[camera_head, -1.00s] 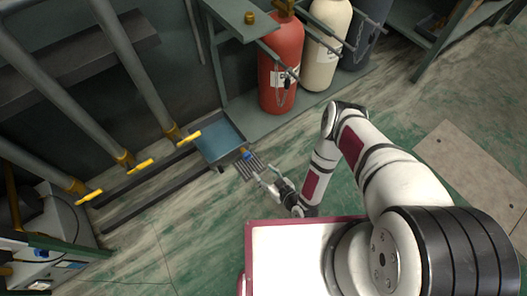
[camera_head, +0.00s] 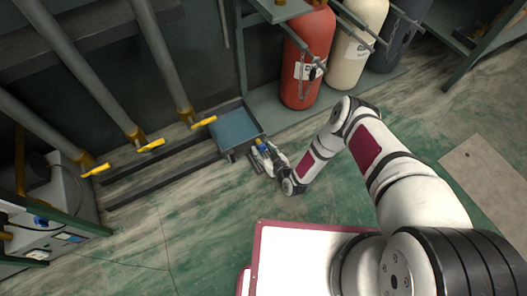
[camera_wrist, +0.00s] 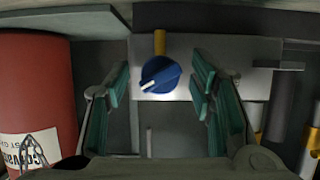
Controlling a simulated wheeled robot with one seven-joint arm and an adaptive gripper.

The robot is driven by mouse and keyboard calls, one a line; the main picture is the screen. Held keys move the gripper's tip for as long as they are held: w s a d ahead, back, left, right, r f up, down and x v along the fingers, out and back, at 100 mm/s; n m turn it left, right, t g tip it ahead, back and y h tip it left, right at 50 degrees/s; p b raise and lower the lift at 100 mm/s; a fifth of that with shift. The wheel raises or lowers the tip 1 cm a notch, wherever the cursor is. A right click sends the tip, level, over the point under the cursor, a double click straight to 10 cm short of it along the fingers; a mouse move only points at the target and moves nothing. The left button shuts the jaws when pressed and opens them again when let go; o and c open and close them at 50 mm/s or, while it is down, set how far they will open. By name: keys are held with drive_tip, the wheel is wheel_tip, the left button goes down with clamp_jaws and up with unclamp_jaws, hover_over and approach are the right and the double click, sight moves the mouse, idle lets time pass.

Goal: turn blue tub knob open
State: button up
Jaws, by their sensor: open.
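The blue knob (camera_wrist: 160,74) shows in the wrist view, round with a white pointer mark that slants toward the lower left. It sits on a grey panel (camera_wrist: 204,58) below a short yellow-brass pipe. My gripper (camera_wrist: 160,98) is open, with one green-padded finger on each side of the knob and gaps between them and it. In the head view my gripper (camera_head: 262,154) is at the front right corner of the blue tub (camera_head: 236,128), low near the floor. The knob is mostly hidden by my gripper there.
A red cylinder (camera_head: 306,60) and a cream cylinder (camera_head: 356,38) stand behind and right of the tub. Pipes with yellow handles (camera_head: 151,146) rise at the left. A dark rail (camera_head: 160,184) lies left of the tub. The green floor in front is clear.

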drive_tip(key=shift+w+a+f, duration=0.1)
drive_tip(key=shift+w, duration=0.05)
drive_tip(key=c, duration=1.1)
drive_tip(key=shift+m+g+y, duration=0.3)
drive_tip(key=shift+m+y, duration=0.2)
drive_tip(key=shift+m, duration=0.3)
drive_tip(key=shift+m+g+y, duration=0.4)
drive_tip(key=shift+m+y, duration=0.2)
drive_tip(key=shift+m, duration=0.6)
